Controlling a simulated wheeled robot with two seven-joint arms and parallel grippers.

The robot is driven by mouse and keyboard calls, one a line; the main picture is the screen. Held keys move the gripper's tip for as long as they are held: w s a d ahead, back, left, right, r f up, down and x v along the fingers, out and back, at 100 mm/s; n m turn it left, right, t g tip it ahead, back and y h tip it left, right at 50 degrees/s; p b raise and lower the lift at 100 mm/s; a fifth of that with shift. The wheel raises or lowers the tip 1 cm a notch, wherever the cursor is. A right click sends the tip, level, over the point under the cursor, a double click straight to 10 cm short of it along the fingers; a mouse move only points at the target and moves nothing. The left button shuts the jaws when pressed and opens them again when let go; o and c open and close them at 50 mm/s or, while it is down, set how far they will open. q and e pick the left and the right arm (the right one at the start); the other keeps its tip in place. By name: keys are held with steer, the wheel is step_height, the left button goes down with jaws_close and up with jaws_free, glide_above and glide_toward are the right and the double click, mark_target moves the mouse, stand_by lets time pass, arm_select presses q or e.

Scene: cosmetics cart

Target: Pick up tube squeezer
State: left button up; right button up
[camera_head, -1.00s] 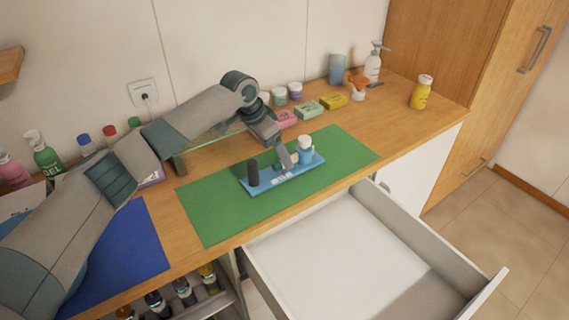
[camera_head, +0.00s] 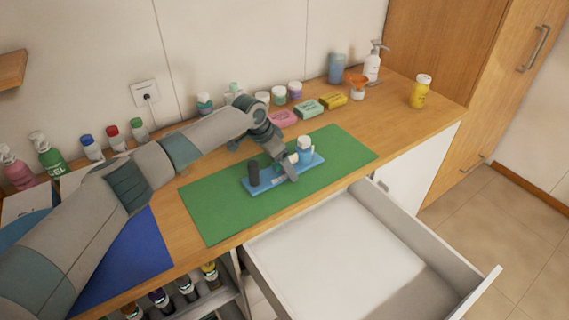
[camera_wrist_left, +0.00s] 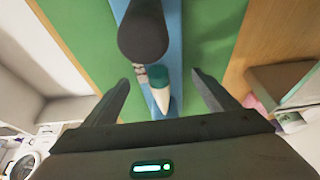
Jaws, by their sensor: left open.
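A narrow blue tray (camera_head: 262,187) lies on the green mat (camera_head: 215,215) and carries a dark cylinder (camera_head: 254,173) and a white and blue bottle (camera_head: 304,153). In the left wrist view, the dark cylinder (camera_wrist_left: 143,30) stands on the tray, with a small white and teal tube-like piece (camera_wrist_left: 158,90) beyond it. I cannot tell for sure which piece is the tube squeezer. My left gripper (camera_head: 286,166) is low over the tray, between cylinder and bottle. Its open fingers (camera_wrist_left: 162,90) are either side of the white and teal piece. My right gripper is out of view.
An open, empty drawer (camera_head: 350,250) juts out in front. A blue mat (camera_head: 125,250) lies left.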

arm_select(q)
steer(key=shift+w+d+f, duration=0.1)
steer(key=shift+f, duration=0.15)
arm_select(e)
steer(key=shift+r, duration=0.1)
arm_select(q)
steer(key=c, duration=1.5)
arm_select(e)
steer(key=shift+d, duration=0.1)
arm_select(q)
steer(key=shift+o, duration=0.2)
steer(key=shift+r, duration=0.1)
steer(key=shift+r+b, duration=0.35)
steer(key=shift+r, duration=0.1)
steer(key=r+b, duration=0.1)
steer(key=r, duration=0.2)
steer(key=shift+d+r+b, duration=0.1)
steer(key=shift+d+b, duration=0.2)
steer(key=shift+b, duration=0.05)
steer(key=s+d+r+b, duration=0.3)
steer(key=s+d+r, duration=0.3)
steer(key=s+d, duration=0.1)
steer(key=shift+s+d+r, duration=0.25)
steer(key=shift+d+r, duration=0.15)
steer(key=shift+d, duration=0.25)
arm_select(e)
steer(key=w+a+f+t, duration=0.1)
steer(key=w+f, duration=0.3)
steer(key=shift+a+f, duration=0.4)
